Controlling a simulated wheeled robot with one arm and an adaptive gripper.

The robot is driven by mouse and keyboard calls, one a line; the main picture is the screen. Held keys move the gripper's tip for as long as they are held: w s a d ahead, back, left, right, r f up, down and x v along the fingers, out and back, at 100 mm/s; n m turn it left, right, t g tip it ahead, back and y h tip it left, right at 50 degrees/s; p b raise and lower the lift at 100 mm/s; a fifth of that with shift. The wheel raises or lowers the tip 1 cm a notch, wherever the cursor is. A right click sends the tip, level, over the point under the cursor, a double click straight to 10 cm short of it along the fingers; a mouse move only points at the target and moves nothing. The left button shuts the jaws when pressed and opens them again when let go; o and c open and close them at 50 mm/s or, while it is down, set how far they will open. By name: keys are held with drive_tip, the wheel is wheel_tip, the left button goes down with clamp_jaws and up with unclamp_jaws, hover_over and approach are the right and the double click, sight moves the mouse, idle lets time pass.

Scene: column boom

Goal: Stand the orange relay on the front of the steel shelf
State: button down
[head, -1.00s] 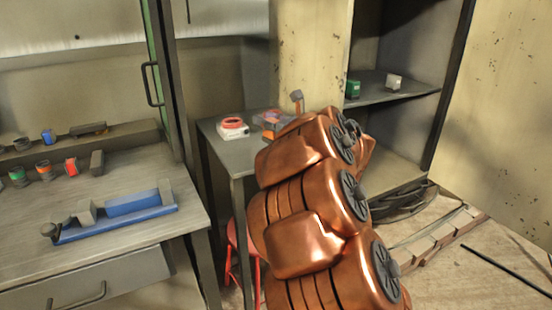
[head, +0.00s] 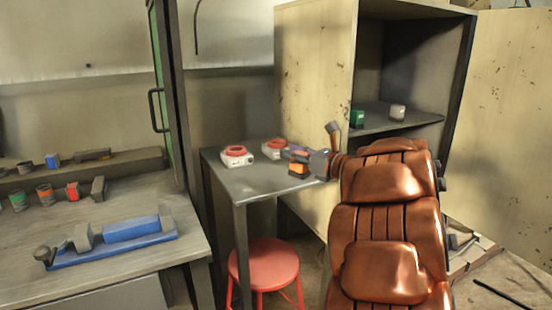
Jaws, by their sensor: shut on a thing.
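The orange relay (head: 298,169) is small and blocky. It is in my gripper (head: 300,163) in the head view, over the right part of the grey side table; whether it touches the tabletop I cannot tell. My gripper points left and is shut on the relay, whose upper part is covered by the fingers. The steel shelf (head: 385,125) is inside the open cabinet, to the right of and above my gripper in the picture. My copper-coloured arm hides the space below the shelf.
Two white devices with red tops (head: 237,156) (head: 275,149) stand on the side table (head: 240,183). A red stool (head: 265,265) is below it. The cabinet's side wall (head: 310,90) stands between table and shelf. A workbench (head: 130,255) with parts is at left.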

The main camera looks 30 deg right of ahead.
drive_tip(key=w, duration=0.3)
drive_tip(key=w+p, duration=0.1)
drive_tip(key=w, duration=0.2)
drive_tip(key=w+f, duration=0.1)
drive_tip(key=w, duration=0.2)
drive_tip(key=shift+w+d+f, duration=0.1)
drive_tip(key=shift+w+d, duration=0.1)
drive_tip(key=shift+w, duration=0.15)
wheel_tip(320, 180, down, 3)
drive_tip(key=shift+s+f+p, duration=0.1)
drive_tip(key=shift+f+p, duration=0.05)
drive_tip(key=shift+p, duration=0.15)
drive_tip(key=shift+f+b, duration=0.15)
drive_tip(key=shift+b, duration=0.25)
drive_tip(key=c, duration=0.8)
unclamp_jaws()
drive_tip(key=shift+o, duration=0.2)
drive_tip(key=shift+r+p, duration=0.2)
drive_tip(key=shift+p, duration=0.1)
